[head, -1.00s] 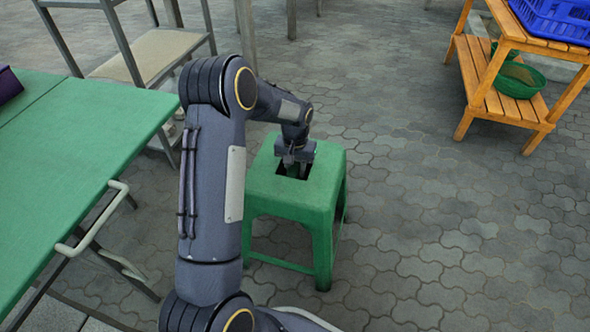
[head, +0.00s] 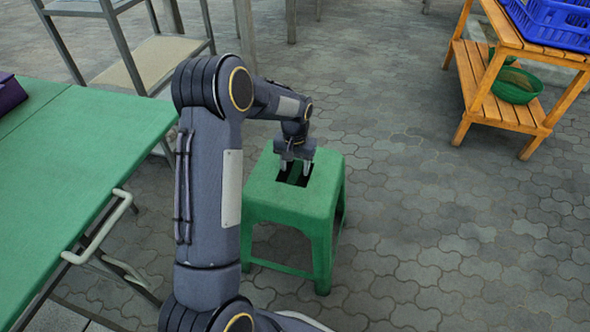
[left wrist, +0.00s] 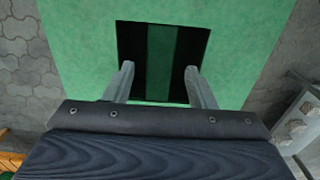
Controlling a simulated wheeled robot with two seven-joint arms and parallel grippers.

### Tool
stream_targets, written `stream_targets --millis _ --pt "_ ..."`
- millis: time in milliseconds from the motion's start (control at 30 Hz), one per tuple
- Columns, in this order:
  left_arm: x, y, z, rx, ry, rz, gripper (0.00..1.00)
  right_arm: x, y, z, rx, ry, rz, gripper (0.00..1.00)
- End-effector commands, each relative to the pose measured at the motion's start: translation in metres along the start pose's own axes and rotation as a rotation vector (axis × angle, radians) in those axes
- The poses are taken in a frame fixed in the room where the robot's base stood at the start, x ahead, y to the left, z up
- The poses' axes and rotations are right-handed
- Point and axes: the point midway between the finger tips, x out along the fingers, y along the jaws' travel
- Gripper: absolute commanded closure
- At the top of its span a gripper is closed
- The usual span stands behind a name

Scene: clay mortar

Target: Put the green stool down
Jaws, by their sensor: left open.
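The green stool (head: 325,190) stands upright on the paving in the head view, its legs apparently on the ground. Its seat (left wrist: 85,55) fills much of the left wrist view, with a dark square opening split by a green bar (left wrist: 161,60). My left gripper (head: 297,168) is directly above this opening. Whether the fingertips dip into the opening is hard to tell. My right gripper is not in view.
A green table (head: 75,160) with a white rail stands at the left. A metal shelf rack (head: 150,62) is behind it. A wooden shelf (head: 500,105) with a blue crate (head: 555,22) and a green basket (head: 517,84) stands at upper right. Paving right of the stool is clear.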

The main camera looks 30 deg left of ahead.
Motion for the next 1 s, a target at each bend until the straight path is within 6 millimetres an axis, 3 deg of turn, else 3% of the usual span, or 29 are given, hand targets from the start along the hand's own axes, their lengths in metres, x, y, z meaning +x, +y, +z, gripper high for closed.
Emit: stream_targets --millis 33,200,567,667,767,900,1000 --pt "-0.019 0.000 -0.001 0.000 0.004 0.000 0.49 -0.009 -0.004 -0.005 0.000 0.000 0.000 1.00" --pt "-0.053 0.000 -0.001 0.001 0.003 0.000 0.49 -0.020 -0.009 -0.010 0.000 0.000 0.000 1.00" --pt "-0.096 0.000 0.009 -0.003 0.017 0.023 0.49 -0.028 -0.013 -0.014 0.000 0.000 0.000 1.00" --pt "-0.127 0.000 0.032 -0.006 0.055 0.074 0.49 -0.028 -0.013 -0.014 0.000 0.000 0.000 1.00" --pt "-0.164 0.003 0.072 -0.004 0.107 0.147 0.49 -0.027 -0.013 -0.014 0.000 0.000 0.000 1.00" --pt "-0.205 0.010 0.139 0.013 0.194 0.247 0.49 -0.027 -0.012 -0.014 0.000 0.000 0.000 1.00" --pt "-0.221 0.018 0.189 0.031 0.259 0.307 0.49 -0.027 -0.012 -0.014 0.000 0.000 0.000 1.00"
